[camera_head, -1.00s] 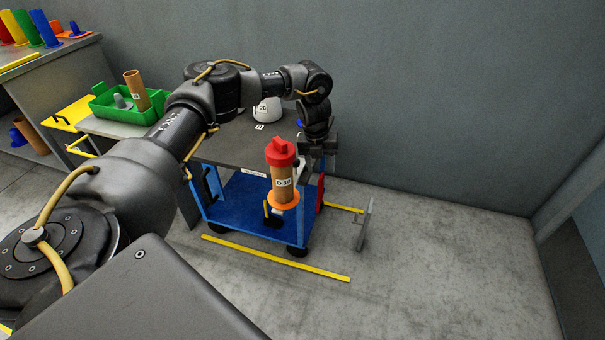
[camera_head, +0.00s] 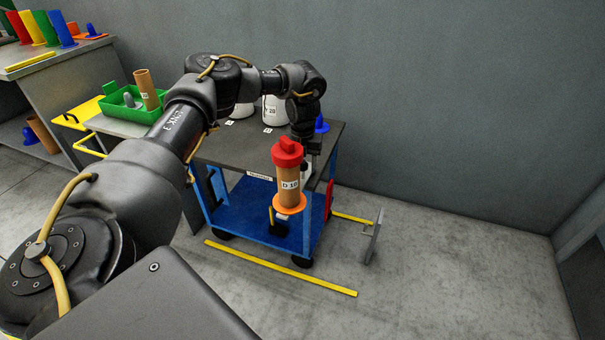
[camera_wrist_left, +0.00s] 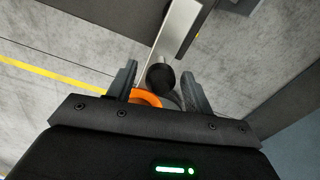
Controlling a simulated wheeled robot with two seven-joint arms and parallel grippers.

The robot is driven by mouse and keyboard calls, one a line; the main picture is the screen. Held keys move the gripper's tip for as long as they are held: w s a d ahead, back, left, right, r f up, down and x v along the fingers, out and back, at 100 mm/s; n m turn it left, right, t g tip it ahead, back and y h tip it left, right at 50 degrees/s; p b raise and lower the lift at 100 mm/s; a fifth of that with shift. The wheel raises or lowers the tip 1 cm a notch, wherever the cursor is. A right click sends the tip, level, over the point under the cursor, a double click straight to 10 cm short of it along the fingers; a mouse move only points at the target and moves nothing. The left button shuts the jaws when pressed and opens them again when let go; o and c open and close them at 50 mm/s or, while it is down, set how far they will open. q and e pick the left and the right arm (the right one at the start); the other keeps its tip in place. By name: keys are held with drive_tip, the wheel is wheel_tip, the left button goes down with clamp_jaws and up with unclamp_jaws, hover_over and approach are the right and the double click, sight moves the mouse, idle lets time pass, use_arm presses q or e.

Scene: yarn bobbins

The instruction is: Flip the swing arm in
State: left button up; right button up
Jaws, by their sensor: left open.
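A yellow bar (camera_head: 352,218) with an upright grey plate (camera_head: 372,240) at its end sticks out from the right side of the blue cart (camera_head: 255,215); it looks like the swing arm, though I cannot be sure. A brown bobbin (camera_head: 289,186) with a red cap and orange lower flange stands upright at the cart's front. My left gripper (camera_head: 307,158) is behind the red cap, its fingertips mostly hidden. In the left wrist view its open fingers (camera_wrist_left: 158,82) have a black knob (camera_wrist_left: 160,77) between them, beside a pale metal bar (camera_wrist_left: 177,32). The orange flange (camera_wrist_left: 146,98) shows just below. Contact cannot be told.
White cones (camera_head: 273,110) and a blue cone (camera_head: 321,125) stand on the cart top. The floor to the right is free up to the wall.

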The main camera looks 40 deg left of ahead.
sight(302, 172)
use_arm(q)
drive_tip(key=shift+f, duration=1.7)
clamp_jaws()
